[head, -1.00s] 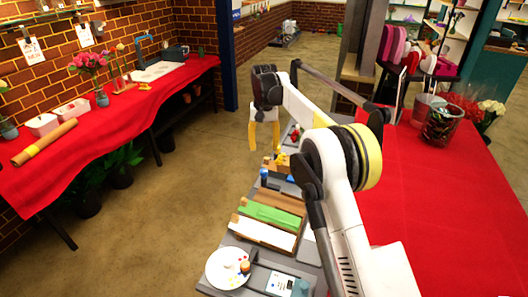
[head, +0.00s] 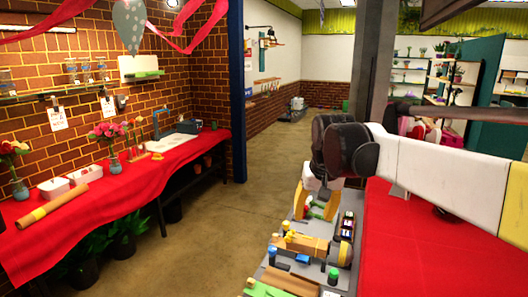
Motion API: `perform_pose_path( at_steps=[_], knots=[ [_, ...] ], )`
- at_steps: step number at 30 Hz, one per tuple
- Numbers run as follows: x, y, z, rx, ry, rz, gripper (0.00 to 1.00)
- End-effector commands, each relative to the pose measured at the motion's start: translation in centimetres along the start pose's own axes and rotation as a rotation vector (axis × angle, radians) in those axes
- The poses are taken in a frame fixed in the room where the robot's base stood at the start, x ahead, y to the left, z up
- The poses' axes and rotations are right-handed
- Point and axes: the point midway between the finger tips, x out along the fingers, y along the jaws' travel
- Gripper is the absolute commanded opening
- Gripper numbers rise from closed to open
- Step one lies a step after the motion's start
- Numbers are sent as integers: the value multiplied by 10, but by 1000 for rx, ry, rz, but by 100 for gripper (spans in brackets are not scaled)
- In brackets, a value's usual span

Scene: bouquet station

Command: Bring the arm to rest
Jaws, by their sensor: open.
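My gripper (head: 316,205) hangs from the dark wrist at the end of my white arm. Its yellow fingers point down and are spread apart, with nothing visible between them. It shows over the far part of the grey work board (head: 301,238). I cannot tell the gap between the fingertips and the board. My arm comes in from the right edge, roughly level, and hides part of the red table behind it.
The red-covered table (head: 420,250) is at the right. Another red-covered bench (head: 110,200) runs along the brick wall, with flowers, white boxes and a brown roll (head: 58,204). Small tools and parts crowd the board. The concrete floor (head: 200,245) between is clear.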

Motion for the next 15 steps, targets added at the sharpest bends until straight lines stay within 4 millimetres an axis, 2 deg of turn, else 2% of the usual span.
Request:
perform_pose_path(
  at_steps=[1,7,11,15],
  knots=[
    [-8,7,20,1,22,0,50],
    [-26,31,99,-2,118,4,50],
    [-25,44,153,-6,181,9,50],
    [-13,55,208,-9,244,17,50]
  ],
)
